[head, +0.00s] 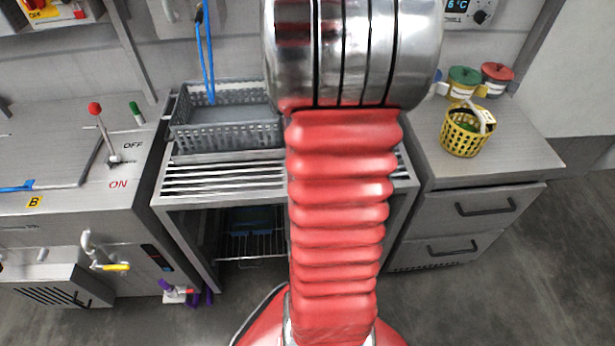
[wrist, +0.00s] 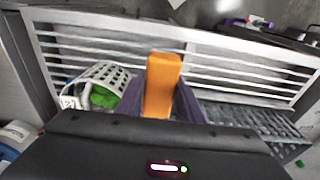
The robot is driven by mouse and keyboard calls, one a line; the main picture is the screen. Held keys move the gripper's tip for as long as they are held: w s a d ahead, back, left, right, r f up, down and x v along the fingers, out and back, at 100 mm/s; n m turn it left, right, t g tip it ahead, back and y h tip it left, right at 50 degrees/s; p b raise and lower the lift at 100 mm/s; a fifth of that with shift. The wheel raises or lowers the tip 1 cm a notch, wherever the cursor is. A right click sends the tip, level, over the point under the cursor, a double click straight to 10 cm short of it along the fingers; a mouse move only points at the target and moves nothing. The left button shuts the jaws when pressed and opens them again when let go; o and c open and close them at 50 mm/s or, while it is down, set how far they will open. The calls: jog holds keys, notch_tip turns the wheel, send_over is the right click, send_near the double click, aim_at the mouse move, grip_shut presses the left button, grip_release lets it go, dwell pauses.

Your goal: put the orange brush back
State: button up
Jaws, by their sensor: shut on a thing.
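My gripper (wrist: 160,98) is in the wrist view, its dark purple fingers shut on an orange block-like part of the orange brush (wrist: 163,78). The part stands up between the fingers, over the slatted metal rack (wrist: 225,68). The brush's lower end is hidden by the fingers and the dark gripper body, so I cannot tell whether it touches anything. In the head view my silver and red arm hides the gripper and the brush. The slatted rack (head: 222,178) shows there on both sides of the arm.
In the head view, a grey perforated basket (head: 225,139) stands at the rack's back left. A yellow basket (head: 461,141) and several lidded jars (head: 464,77) stand on the right counter.

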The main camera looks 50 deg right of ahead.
jog(key=shift+s, duration=0.1)
jog(key=shift+f, duration=3.15)
jog(key=shift+f, duration=1.85)
jog(key=o, duration=1)
jog(key=shift+f, duration=0.1)
jog(key=r, duration=0.8)
jog(key=s+a+r, duration=0.1)
jog(key=r, duration=0.3)
